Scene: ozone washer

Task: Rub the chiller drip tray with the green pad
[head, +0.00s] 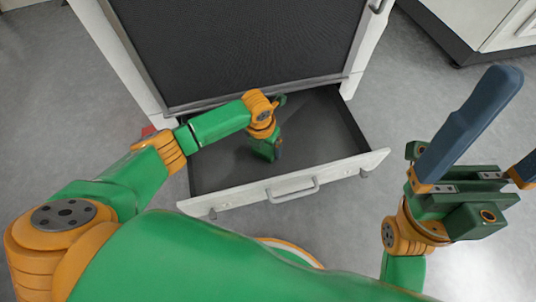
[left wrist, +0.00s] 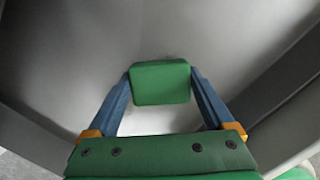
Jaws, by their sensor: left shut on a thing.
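The chiller drip tray (head: 220,175) appears as a pulled-out, drawer-like tray with a dark grey inside and a pale front with a handle. My left gripper (head: 268,150) reaches down inside it, near the middle. In the left wrist view its two blue fingers are shut on the green pad (left wrist: 160,83), a small rounded block. The tray's grey inside (left wrist: 70,60) spreads around and beyond the pad. I cannot tell whether the pad touches it. In the head view the arm and gripper hide the pad. My right gripper (head: 510,125) is open and empty, right of the tray.
A cabinet with a large dark panel (head: 240,45) stands directly behind the tray. Another pale cabinet (head: 475,25) is at the top right. Grey floor (head: 400,110) is clear between them. A small red thing (head: 149,131) shows beside my left arm.

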